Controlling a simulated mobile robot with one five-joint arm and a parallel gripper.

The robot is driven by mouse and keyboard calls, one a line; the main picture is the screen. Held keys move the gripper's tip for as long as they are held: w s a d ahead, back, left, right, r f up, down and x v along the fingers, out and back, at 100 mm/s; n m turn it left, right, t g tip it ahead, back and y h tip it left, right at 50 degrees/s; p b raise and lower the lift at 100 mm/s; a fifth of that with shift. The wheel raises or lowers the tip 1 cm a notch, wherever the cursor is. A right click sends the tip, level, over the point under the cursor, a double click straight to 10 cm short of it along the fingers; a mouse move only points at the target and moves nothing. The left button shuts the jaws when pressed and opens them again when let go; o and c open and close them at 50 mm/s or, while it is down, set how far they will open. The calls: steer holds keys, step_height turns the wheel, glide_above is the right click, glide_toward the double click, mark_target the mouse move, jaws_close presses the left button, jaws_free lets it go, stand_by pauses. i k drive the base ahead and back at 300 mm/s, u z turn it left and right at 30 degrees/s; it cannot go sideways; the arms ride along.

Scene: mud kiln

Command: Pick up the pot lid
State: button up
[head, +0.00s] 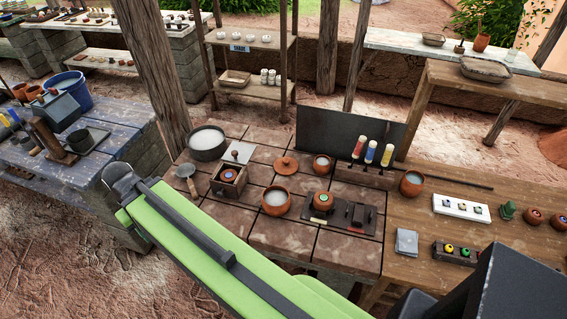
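A terracotta pot lid (286,165) with a small knob lies on the tiled worktop in the head view, near the middle. It lies behind an open terracotta pot (276,200) with pale contents, apart from it. A green and dark arm link of mine crosses the lower part of the view, in front of the worktop. No gripper fingers can be made out, and nothing of mine touches the lid.
Left of the lid stand a small wooden box (229,182) and a dark pan (206,141) of white material. Right are another small pot (321,166) and a rack of coloured bottles (366,176). A dark upright panel (345,132) stands behind. A wooden post (160,65) rises at left.

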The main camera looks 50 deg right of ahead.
mark_target(284, 165)
steer(key=i, duration=0.95)
steer(key=z, duration=0.05)
